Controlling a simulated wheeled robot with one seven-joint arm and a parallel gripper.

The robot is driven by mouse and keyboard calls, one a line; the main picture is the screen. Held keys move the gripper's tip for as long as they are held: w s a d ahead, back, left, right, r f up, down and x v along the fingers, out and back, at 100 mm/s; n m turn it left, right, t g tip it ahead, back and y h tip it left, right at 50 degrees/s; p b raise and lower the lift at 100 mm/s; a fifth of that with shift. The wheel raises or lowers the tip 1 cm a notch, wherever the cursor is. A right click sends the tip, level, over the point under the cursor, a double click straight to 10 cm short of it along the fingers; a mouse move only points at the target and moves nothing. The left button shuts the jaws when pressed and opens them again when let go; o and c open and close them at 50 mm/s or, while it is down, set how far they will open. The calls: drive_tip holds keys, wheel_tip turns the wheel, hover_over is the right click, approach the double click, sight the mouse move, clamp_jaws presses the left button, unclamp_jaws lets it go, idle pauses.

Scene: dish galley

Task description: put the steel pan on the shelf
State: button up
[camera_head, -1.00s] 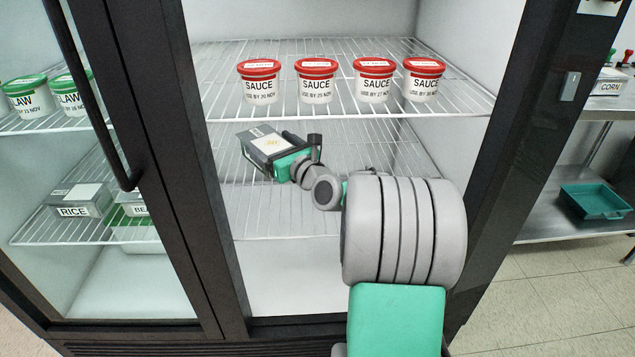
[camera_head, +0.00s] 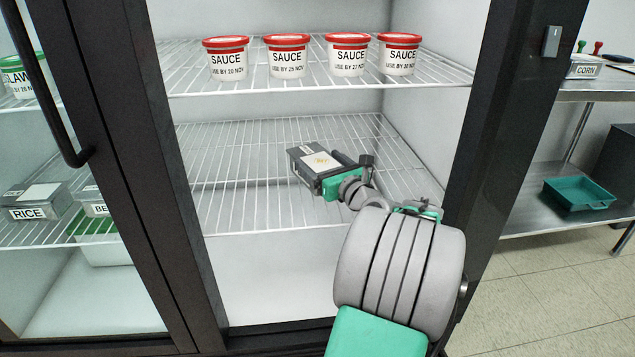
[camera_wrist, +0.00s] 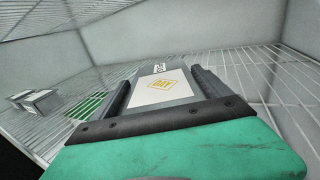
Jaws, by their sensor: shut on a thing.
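In the wrist view the pan (camera_wrist: 160,88) sits between the two dark fingers of my gripper (camera_wrist: 165,92). I cannot tell whether the pan's underside touches the shelf wires. The lower shelf is otherwise bare in this bay.
Several red-lidded sauce tubs (camera_head: 288,56) stand along the upper wire shelf (camera_head: 250,84). The dark door frame (camera_head: 150,180) bounds the bay on the left. A rice container (camera_head: 36,203) stands in the left bay. A teal tray (camera_head: 578,193) lies on the steel rack at right.

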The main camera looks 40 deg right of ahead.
wheel_tip(320, 180, down, 3)
drive_tip(key=shift+b, duration=0.8)
drive_tip(key=shift+r, duration=0.1)
drive_tip(key=o, duration=1.9)
drive_tip(key=shift+f, duration=0.3)
drive_tip(key=shift+r, duration=0.15)
drive_tip(key=p+v, duration=0.4)
drive_tip(key=v, duration=0.7)
drive_tip(key=shift+s+r, duration=0.1)
drive_tip(key=shift+s, duration=0.15)
drive_tip(key=shift+s+a, duration=0.2)
